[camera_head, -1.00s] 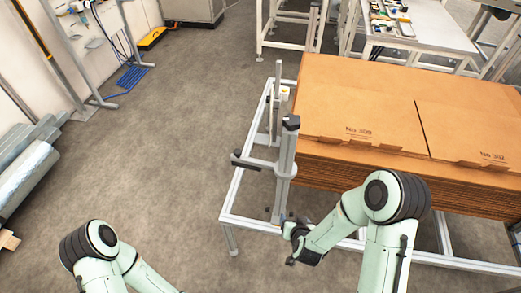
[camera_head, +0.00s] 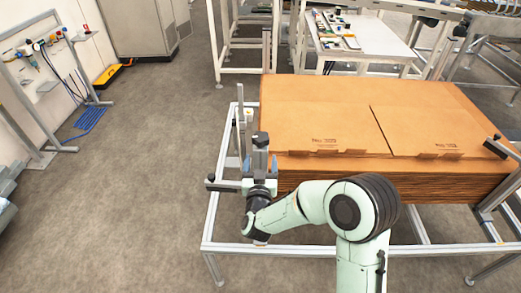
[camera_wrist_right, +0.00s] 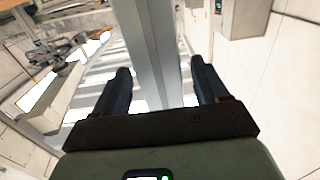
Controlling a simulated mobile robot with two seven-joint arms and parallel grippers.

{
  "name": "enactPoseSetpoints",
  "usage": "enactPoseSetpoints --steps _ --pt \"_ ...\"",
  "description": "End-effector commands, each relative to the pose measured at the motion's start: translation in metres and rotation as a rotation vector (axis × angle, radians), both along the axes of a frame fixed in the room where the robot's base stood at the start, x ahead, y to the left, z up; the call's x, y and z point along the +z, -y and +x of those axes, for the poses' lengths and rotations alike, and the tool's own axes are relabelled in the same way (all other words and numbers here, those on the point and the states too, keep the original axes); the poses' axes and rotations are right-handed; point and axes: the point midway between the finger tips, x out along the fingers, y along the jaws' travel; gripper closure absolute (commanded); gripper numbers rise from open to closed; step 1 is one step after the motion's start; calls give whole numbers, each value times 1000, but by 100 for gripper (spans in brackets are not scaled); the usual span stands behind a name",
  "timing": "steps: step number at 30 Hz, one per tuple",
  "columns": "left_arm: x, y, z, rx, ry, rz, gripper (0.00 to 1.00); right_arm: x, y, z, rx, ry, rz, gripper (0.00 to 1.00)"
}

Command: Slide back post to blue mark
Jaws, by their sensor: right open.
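A grey upright post with a dark cap (camera_head: 260,155) stands at the left side of the cardboard stack, on the metal frame. My right gripper (camera_head: 259,184) is at this post, low on its shaft. In the right wrist view a grey post (camera_wrist_right: 150,45) runs between the two dark fingers of my open right gripper (camera_wrist_right: 160,72), with a gap visible on the left side. Another thin post (camera_head: 241,118) stands farther back. No blue mark is distinguishable on the frame. My left gripper is out of view.
A stack of flat brown cardboard (camera_head: 335,110) fills the frame (camera_head: 215,222) to the right of the post. Another clamp-like post (camera_head: 496,150) stands at the right end. White tables stand behind.

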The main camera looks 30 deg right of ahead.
Motion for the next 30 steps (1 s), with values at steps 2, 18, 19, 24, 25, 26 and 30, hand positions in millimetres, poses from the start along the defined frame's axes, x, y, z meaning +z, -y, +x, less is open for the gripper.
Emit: enactPoseSetpoints --steps 2,18,19,24,25,26,30 --pt "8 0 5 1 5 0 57 2 8 14 -2 1 1 27" --pt "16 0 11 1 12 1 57 -1 24 38 1 -1 2 27" --pt "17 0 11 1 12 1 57 -1 24 38 1 -1 2 27" --pt "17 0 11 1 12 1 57 -1 23 38 1 -1 2 75" --pt "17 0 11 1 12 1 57 -1 23 38 1 -1 2 85" --pt "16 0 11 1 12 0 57 -1 23 38 1 0 1 95" --pt "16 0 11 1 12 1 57 -1 25 41 0 0 1 100"
